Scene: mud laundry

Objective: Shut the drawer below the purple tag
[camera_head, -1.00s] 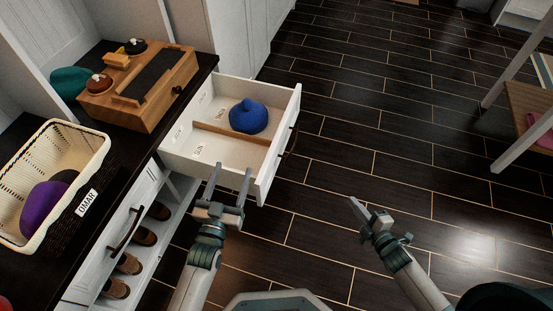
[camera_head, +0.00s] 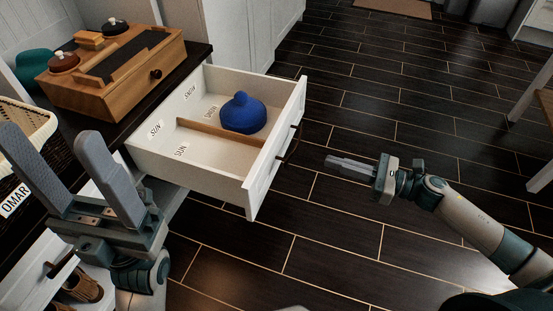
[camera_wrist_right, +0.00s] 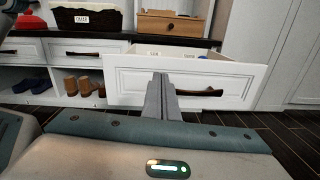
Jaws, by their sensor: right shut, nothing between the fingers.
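A white drawer (camera_head: 262,178) stands pulled out from the dark-topped cabinet. It has an inner wooden divider, labels reading SUN and SNOW, and a blue knit hat (camera_head: 243,113) inside. Its front and dark handle (camera_wrist_right: 200,92) face the right wrist camera. My right gripper (camera_head: 332,163) is shut and empty, out in front of the drawer front and apart from it in the head view, fingers pointing toward it. Its fingers show in the right wrist view (camera_wrist_right: 161,84). My left gripper (camera_head: 52,150) is open and empty, by the cabinet left of the drawer. I see no purple tag.
A wooden box (camera_head: 120,75) sits on the dark countertop (camera_head: 190,62). A basket tagged OMAR (camera_head: 28,140) is partly hidden behind my left gripper. Shoes (camera_wrist_right: 85,85) stand on the shelf below. The dark floor (camera_head: 400,110) right of the drawer is clear.

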